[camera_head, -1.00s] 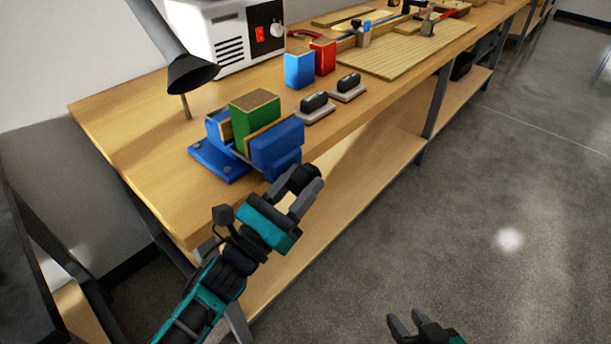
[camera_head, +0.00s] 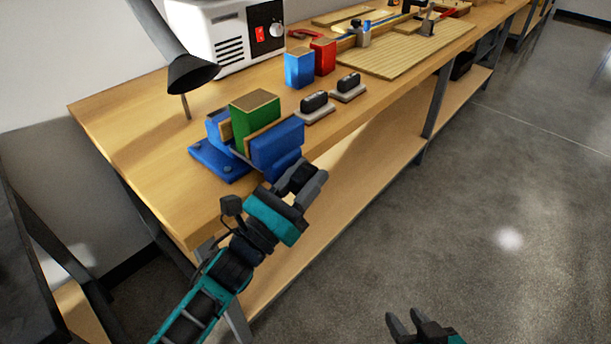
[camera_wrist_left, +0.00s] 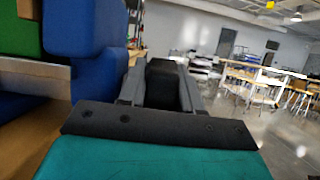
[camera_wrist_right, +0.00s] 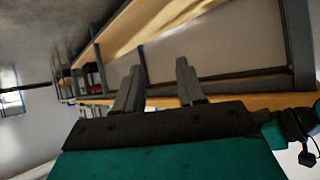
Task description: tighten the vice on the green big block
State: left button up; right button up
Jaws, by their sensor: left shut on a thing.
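The blue vice (camera_head: 275,148) stands at the near edge of the workbench, with wooden pads on its jaws. The green big block (camera_head: 254,116) sits upright between the jaws, its brown top showing. I cannot tell if both pads press on it. In the left wrist view the vice's blue front jaw (camera_wrist_left: 85,40) and a strip of the green block (camera_wrist_left: 20,38) show at the left. My left gripper (camera_head: 304,182) is in front of the vice, shut on its dark handle (camera_wrist_left: 162,82). My right gripper (camera_head: 403,324) is open and empty, low over the floor, away from the bench.
A blue block (camera_head: 299,69) and a red block (camera_head: 322,57) stand behind the vice. Two dark-handled tools (camera_head: 316,105) lie along the bench edge. A lamp (camera_head: 190,72) hangs at the left, beside a white machine (camera_head: 228,35). The floor at the right is clear.

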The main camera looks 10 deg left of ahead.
pick_arm(q)
jog(key=shift+r+g+y+p, duration=0.35)
jog(key=shift+g+y+p, duration=0.35)
jog(key=shift+p, duration=1.7)
jog(key=shift+f+g+p, duration=0.1)
jog(key=shift+g+p, duration=0.2)
jog(key=shift+p, duration=0.05)
jog(key=shift+f+p, duration=0.2)
jog(key=shift+p, duration=0.1)
jog(key=shift+f, duration=0.1)
jog(key=o, duration=0.7)
jog(key=shift+s+a, duration=0.15)
jog(key=shift+s, duration=0.1)
jog(key=b+v, duration=0.1)
jog(key=v, duration=1.1)
jog(key=shift+s, duration=0.15)
